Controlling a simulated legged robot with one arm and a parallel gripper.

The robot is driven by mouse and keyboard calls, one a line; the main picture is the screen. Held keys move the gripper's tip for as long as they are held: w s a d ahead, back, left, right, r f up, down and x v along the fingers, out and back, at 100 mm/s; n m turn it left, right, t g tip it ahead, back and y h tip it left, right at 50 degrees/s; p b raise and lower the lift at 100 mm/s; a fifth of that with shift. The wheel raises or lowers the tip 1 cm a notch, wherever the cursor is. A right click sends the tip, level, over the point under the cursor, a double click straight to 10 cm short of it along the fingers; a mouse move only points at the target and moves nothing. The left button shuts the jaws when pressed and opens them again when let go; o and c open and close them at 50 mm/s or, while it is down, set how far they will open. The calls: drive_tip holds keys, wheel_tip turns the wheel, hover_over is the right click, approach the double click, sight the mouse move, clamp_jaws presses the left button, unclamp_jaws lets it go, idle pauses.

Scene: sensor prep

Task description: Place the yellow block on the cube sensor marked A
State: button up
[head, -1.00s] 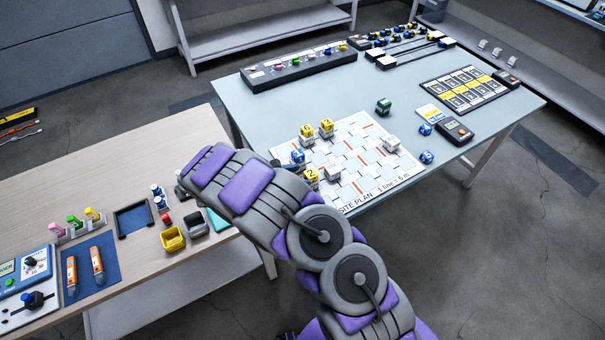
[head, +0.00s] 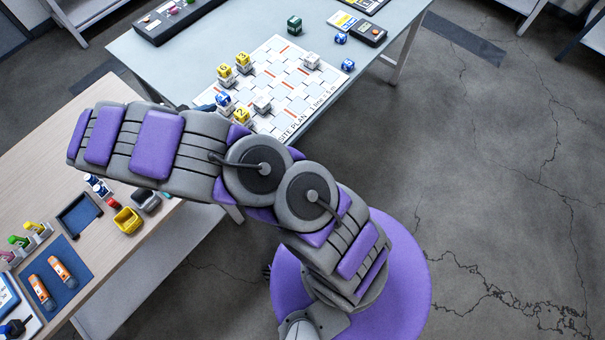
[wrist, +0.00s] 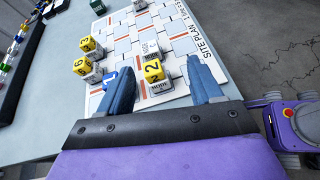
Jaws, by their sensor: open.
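My gripper (wrist: 162,86) is open and empty in the wrist view, its two blue fingers pointing toward the site plan. A yellow block marked 2 (wrist: 154,69) shows between the fingers in the picture, on top of a white cube (wrist: 159,87). I cannot tell how far apart block and fingers are in depth. Another white cube (wrist: 150,48) stands just behind it with a dark mark I cannot read. Two more yellow blocks, one marked 3 (wrist: 87,44) and another (wrist: 85,64), sit on white cubes to the left. No letter A is legible. In the head view my arm hides most of the gripper.
A blue block (wrist: 109,77) stands close beside the left finger. A further white cube (head: 311,61) is on the site plan (head: 282,62). A green block (head: 294,25) and a black device (head: 370,33) are farther back. The wooden bench (head: 150,240) stands at left.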

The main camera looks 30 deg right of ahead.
drive_tip(key=s+d+r+m+g+y, duration=0.55)
drive_tip(key=s+d+r+m, duration=0.65)
drive_tip(key=s+r, duration=0.4)
drive_tip(key=s+a+r+m+y, duration=0.1)
drive_tip(key=s+a+m+y, duration=0.1)
drive_tip(key=s, duration=0.9)
drive_tip(key=s+a+r+m+y, duration=0.2)
drive_tip(key=s+m+y, duration=0.3)
drive_tip(key=s, duration=0.6)
drive_tip(key=shift+a+r+t, duration=0.2)
drive_tip(key=shift+a+t, duration=0.25)
drive_tip(key=shift+a, duration=0.25)
drive_tip(key=shift+w+y, duration=0.1)
drive_tip(key=shift+y, duration=0.15)
